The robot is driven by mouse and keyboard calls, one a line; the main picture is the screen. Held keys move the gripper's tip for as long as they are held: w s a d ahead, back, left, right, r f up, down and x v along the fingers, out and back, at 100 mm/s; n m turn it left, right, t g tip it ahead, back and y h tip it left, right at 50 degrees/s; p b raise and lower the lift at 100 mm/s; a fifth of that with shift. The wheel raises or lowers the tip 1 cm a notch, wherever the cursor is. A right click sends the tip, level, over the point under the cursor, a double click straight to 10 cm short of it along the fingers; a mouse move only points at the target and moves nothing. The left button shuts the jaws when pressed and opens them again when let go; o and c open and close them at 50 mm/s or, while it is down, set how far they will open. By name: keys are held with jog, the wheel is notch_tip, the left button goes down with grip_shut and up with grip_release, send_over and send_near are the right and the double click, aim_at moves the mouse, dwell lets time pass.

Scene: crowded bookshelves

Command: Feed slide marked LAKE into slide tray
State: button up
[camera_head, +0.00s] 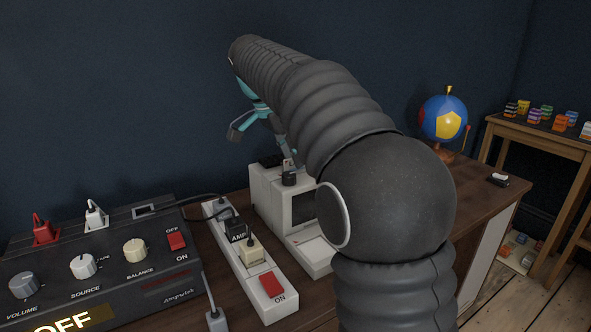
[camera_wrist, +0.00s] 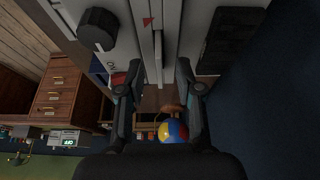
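My gripper (camera_head: 262,148) is above the white machine (camera_head: 270,195) with a dark screen on the desk. In the wrist view my gripper (camera_wrist: 158,64) has its two fingers spread apart, with nothing visibly clasped. Beyond the fingers is the pale machine top (camera_wrist: 170,30) with a narrow strip or slot, a small red triangle mark and a dark round knob (camera_wrist: 98,29). No slide marked LAKE can be made out, and I cannot tell which part is the slide tray. My arm hides part of the machine.
A power strip (camera_head: 249,255) with plugs and an amplifier (camera_head: 105,255) stand left of the machine. A globe (camera_head: 443,119) and a small black item with a white top (camera_head: 498,179) are on the right. A side table (camera_head: 545,140) holds several coloured blocks.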

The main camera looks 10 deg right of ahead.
jog(key=shift+d+f, duration=0.2)
jog(key=shift+f, duration=0.15)
grip_shut()
